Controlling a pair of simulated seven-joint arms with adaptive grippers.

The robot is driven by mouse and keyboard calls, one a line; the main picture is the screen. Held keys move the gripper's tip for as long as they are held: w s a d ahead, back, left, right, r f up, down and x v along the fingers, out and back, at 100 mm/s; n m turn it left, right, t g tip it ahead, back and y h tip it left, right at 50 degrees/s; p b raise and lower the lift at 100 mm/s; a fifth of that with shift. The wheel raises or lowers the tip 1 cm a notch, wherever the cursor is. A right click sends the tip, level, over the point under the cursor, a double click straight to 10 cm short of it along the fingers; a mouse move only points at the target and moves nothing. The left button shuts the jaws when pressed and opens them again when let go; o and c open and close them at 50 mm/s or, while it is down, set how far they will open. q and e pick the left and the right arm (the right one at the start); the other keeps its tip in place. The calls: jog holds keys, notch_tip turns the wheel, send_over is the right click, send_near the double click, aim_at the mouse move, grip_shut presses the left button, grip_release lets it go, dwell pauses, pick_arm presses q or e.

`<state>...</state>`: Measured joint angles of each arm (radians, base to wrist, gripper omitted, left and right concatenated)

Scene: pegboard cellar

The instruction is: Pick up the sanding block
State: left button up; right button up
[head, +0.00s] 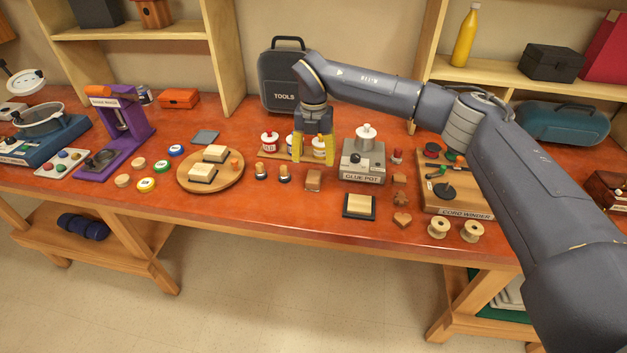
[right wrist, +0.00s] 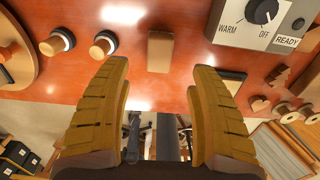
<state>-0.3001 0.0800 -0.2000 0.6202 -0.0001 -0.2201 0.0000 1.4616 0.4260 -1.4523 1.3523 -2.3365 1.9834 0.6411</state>
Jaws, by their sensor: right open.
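Several blocks could be the sanding block; I cannot tell for certain which is meant. A plain brown block (head: 313,180) stands on the red-brown bench below my right gripper (head: 313,156). Another cream-topped block (head: 359,205) sits on a dark base near the bench's front edge. My right gripper is open and empty, pointing down. In the right wrist view the brown block (right wrist: 160,51) shows beyond the gap between the fingertips (right wrist: 160,72). My left gripper is not in view.
The glue pot (head: 362,163) stands just right of my right gripper. Two small wooden knobs (head: 272,172) are left of the brown block. The round board (head: 234,179) is further left; the cord winder (head: 465,207) and spools are right.

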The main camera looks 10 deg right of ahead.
aim_at(314, 176)
jog(key=shift+f, duration=4.1)
jog(key=shift+a, duration=0.1)
jog(key=shift+c, duration=0.2)
jog(key=shift+s, duration=0.1)
jog(key=c, duration=1.2)
